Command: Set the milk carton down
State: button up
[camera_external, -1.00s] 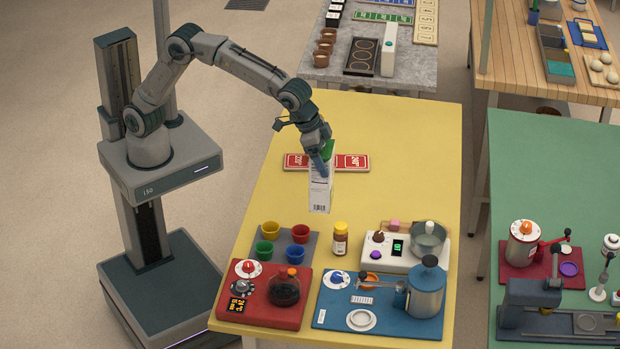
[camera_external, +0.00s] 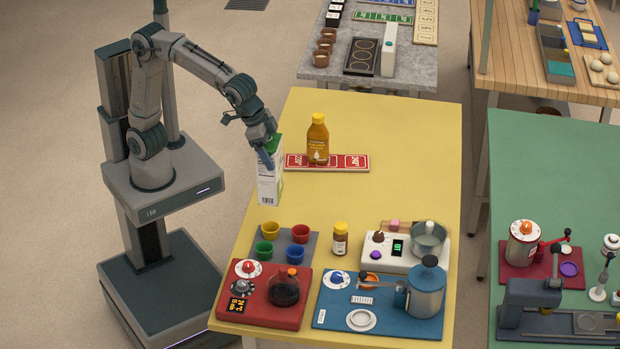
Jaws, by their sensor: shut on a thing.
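The milk carton (camera_external: 269,184) is white with a green top and stands about upright in my gripper (camera_external: 268,157). My gripper is shut on its upper part. The carton is at the left edge of the yellow table (camera_external: 408,150), left of the red mat. I cannot tell for sure whether its base touches the table or hangs a little above it. A yellow-brown bottle (camera_external: 318,142) with a yellow cap stands on the red mat (camera_external: 355,162).
The table's back and right middle are clear.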

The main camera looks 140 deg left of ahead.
jog(key=a+f+p, duration=0.1)
jog(key=a+f, duration=0.9)
jog(key=shift+a, duration=0.3)
jog(key=shift+w+f, duration=0.1)
jog(key=shift+f, duration=0.15)
jog(key=o, duration=1.9)
